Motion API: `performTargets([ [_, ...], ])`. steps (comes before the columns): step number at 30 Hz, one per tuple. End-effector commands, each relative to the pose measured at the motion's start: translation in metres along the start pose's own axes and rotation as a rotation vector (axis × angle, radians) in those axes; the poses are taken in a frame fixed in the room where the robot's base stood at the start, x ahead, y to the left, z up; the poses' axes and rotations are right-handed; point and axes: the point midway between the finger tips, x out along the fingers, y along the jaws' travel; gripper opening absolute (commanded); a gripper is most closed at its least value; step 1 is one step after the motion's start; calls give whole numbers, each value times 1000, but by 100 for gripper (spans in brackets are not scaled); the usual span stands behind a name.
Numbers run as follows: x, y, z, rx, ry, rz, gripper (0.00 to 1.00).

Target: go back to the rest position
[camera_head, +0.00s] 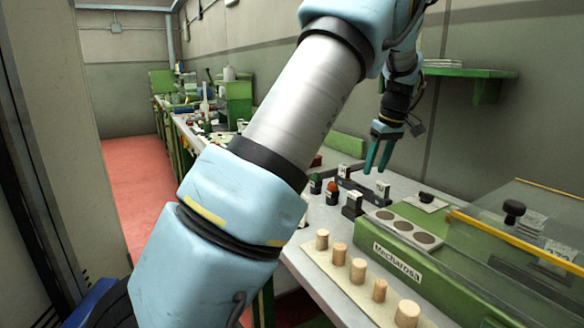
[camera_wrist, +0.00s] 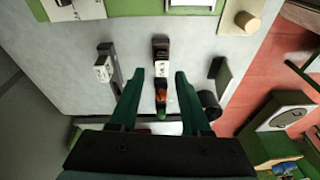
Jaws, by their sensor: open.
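My gripper (camera_head: 377,170) is open and empty, hanging fingers down above the bench at the upper right of the head view. Several cork stoppers (camera_head: 357,270) stand upright in a row on a pale strip (camera_head: 325,263) at the front of the bench, well apart from the gripper. One cork (camera_wrist: 247,22) shows at the top right of the wrist view.
A green machine (camera_head: 398,261) with round holes and a clear cover (camera_head: 530,232) stands right of the corks. Small dark bottles (camera_head: 332,193) and black holders (camera_head: 352,205) stand below the gripper. A green wall shelf (camera_head: 470,72) is to its right. Red floor (camera_head: 130,180) lies left.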

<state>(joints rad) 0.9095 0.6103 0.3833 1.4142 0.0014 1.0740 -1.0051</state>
Motion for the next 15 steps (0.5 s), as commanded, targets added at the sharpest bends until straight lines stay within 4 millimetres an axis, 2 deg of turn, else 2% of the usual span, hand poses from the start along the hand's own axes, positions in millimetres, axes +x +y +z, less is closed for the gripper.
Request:
performTargets([
  [1, 11, -37, -13, 15, -33, 7, 48],
  [4, 30, -98, -23, 81, -73, 34, 48],
  [7, 46, -157, -19, 153, -98, 66, 48],
  [12, 66, -251, 14, 285, -108, 115, 48],
  [15, 74, -296, 40, 361, -98, 133, 48],
])
